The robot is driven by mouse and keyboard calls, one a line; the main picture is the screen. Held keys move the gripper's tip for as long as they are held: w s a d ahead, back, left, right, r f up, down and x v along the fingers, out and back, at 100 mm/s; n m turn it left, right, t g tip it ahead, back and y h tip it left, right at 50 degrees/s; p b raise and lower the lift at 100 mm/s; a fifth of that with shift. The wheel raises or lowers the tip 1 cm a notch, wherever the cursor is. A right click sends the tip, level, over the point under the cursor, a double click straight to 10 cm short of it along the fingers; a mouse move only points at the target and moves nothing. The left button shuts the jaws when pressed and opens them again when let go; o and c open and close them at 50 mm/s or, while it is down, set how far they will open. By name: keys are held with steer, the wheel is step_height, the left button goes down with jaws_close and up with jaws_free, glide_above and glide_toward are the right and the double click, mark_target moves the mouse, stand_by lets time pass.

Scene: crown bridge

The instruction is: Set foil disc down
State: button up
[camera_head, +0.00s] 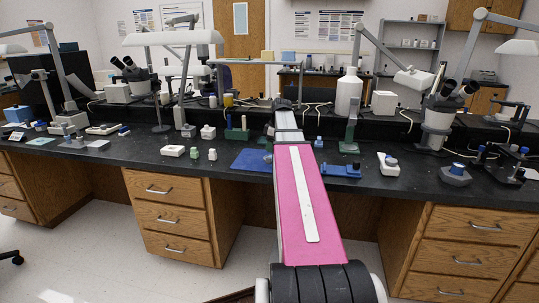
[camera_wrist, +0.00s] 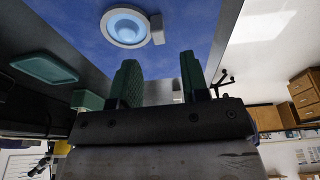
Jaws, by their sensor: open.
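In the wrist view a round piece (camera_wrist: 125,25) with a pale rim and a shiny light-blue middle lies on a blue mat (camera_wrist: 185,30). I cannot tell for sure whether it is the foil disc. My gripper (camera_wrist: 159,62) has two green fingers spread wide apart, with nothing between them. The round piece is beyond the fingertips, apart from them. In the head view the blue mat (camera_head: 247,160) lies on the black bench, left of my pink arm. My gripper's fingers cannot be made out there.
A green tray (camera_wrist: 45,68) shows at left in the wrist view. On the bench (camera_head: 345,180) are a white bottle (camera_head: 348,95), a blue holder (camera_head: 341,171) and a microscope (camera_head: 440,110). Small white and green pots stand left of the mat.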

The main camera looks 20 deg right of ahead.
steer(key=v, duration=0.6)
steer(key=shift+s+r, duration=0.1)
